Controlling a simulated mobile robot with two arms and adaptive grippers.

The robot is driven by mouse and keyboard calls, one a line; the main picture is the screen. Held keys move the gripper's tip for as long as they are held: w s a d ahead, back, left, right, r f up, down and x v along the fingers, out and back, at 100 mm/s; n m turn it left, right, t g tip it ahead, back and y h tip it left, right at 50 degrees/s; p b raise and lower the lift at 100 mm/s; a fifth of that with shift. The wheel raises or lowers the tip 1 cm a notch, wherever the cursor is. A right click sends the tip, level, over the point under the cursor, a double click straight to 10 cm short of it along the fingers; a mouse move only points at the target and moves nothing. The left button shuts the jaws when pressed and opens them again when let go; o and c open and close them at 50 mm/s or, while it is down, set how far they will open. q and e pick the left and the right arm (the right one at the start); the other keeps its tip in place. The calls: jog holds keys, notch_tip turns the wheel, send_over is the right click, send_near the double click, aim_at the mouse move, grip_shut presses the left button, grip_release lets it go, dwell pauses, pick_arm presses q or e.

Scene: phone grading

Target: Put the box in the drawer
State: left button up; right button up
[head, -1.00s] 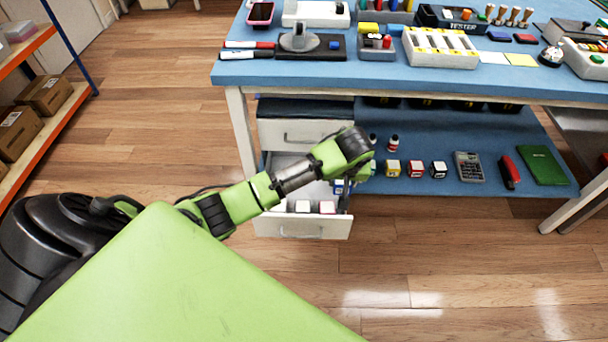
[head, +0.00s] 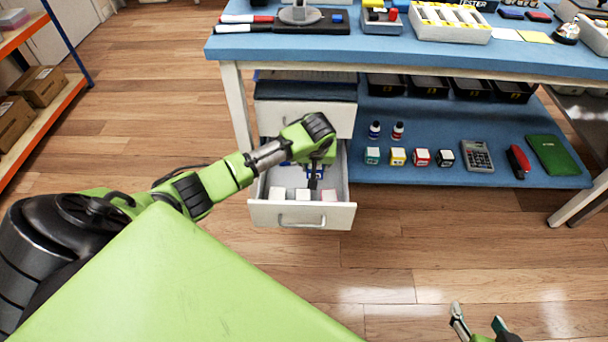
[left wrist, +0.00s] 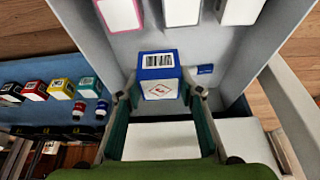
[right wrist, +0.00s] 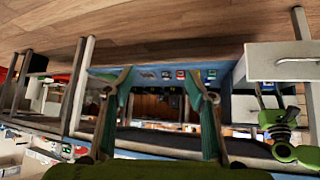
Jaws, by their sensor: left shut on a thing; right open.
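The blue box (left wrist: 158,75), with a white barcode label and a red diamond mark, sits between the fingers of my left gripper (left wrist: 155,90) in the left wrist view. The gripper is shut on it. In the head view my left gripper (head: 314,172) reaches down over the open drawer (head: 300,217), behind a row of boxes; its arm partly hides the held box. I cannot tell whether the box touches the drawer floor. My right gripper (head: 478,326) is open and empty at the bottom of the head view; its fingers also show in the right wrist view (right wrist: 160,85).
Three whitish-topped boxes (head: 303,194) stand along the drawer's front. A shut drawer (head: 305,118) is above. Small coloured boxes (head: 421,157), two bottles (head: 397,131), a calculator (head: 477,156) and a green book (head: 553,155) lie on the blue shelf right of the drawer.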

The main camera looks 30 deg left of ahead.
pick_arm(q)
jog(key=a+f+b, duration=0.1)
jog(key=f, duration=0.1)
jog(key=a+f+b, duration=0.1)
jog(key=a+f, duration=0.1)
jog(key=shift+w+a+f, duration=0.15)
jog(key=shift+a+f, duration=0.05)
jog(key=shift+a, duration=0.05)
jog(key=shift+a+f, duration=0.15)
notch_tip(320, 180, down, 3)
jog(key=shift+a+f+b, duration=0.1)
jog(key=shift+a+b, duration=0.05)
jog(key=shift+b, duration=0.65)
pick_arm(e)
jog(key=w+a+r+t+y, duration=0.1)
jog(key=w+r+t, duration=0.3)
jog(key=r, duration=0.5)
jog(key=w+a+r+t+y, duration=0.2)
jog(key=w+a+r+t, duration=0.1)
jog(key=r+t, duration=0.3)
notch_tip(320, 180, up, 3)
jog(key=shift+w+a+f+n, duration=0.1)
jog(key=shift+w+a+n, duration=0.2)
jog(key=shift+w, duration=0.4)
pick_arm(q)
jog(key=shift+f, duration=0.15)
jog(key=shift+f, duration=0.1)
jog(key=o, duration=1.1)
